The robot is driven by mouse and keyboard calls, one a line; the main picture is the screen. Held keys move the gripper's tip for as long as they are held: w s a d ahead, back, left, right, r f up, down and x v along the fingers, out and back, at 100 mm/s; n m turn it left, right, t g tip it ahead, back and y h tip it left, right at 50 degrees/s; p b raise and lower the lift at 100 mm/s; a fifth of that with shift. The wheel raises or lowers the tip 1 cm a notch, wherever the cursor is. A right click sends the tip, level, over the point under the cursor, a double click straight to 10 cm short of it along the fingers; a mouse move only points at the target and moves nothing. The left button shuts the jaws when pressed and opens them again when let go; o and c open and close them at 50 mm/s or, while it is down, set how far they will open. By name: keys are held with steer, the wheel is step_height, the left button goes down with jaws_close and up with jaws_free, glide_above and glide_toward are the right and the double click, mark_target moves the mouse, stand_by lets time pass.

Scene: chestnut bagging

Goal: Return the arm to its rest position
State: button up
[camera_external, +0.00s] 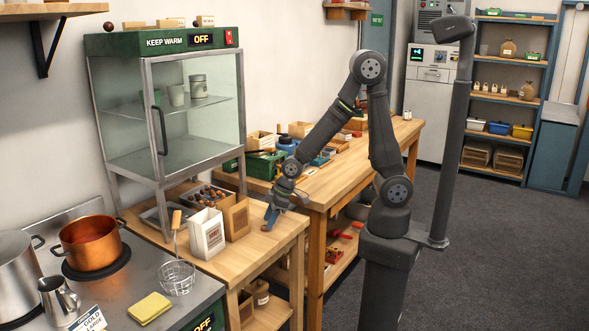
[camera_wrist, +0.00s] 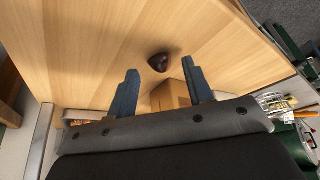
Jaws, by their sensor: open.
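My gripper (camera_external: 271,216) is low over the right part of the small wooden table (camera_external: 268,240), to the right of the brown paper bag (camera_external: 237,221). In the wrist view my gripper (camera_wrist: 160,85) has its two blue fingers apart with nothing held between them. A single dark chestnut (camera_wrist: 158,62) lies on the table just beyond the fingertips. A brown box-like bag (camera_wrist: 170,96) shows between the fingers, partly hidden by the gripper body. A white bag (camera_external: 207,234) stands beside the brown one.
A tray of chestnuts (camera_external: 205,196) sits behind the bags, under the keep-warm cabinet (camera_external: 165,110). A long workbench (camera_external: 345,170) with boxes and tools runs behind my arm. Open floor lies to the right.

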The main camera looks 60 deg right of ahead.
steer(key=shift+w+d+r, duration=0.1)
steer(key=shift+r, duration=0.8)
steer(key=shift+w+d+r, duration=0.1)
steer(key=shift+r, duration=0.8)
steer(key=d+r, duration=0.6)
steer(key=d, duration=0.5)
steer(key=w+d+r+m+h, duration=0.1)
steer(key=w+d+m, duration=0.2)
steer(key=w+d, duration=0.3)
steer(key=w+d+r+m+t+h, duration=0.1)
steer(key=w+d+m, duration=0.3)
steer(key=d, duration=1.1)
steer(key=w, duration=0.3)
steer(key=shift+w+d+h, duration=0.2)
steer(key=shift+h, duration=0.1)
steer(key=shift+a, duration=0.1)
steer(key=s+a+n+y, duration=0.1)
steer(key=s+a+n, duration=0.2)
steer(key=a, duration=0.6)
steer(key=s+a+f+n+y, duration=0.1)
steer(key=s+a+n, duration=0.2)
steer(key=s+a, duration=0.4)
steer(key=a, duration=0.3)
steer(key=shift+s+g, duration=0.25)
steer(key=shift+g, duration=0.05)
steer(key=shift+f, duration=0.1)
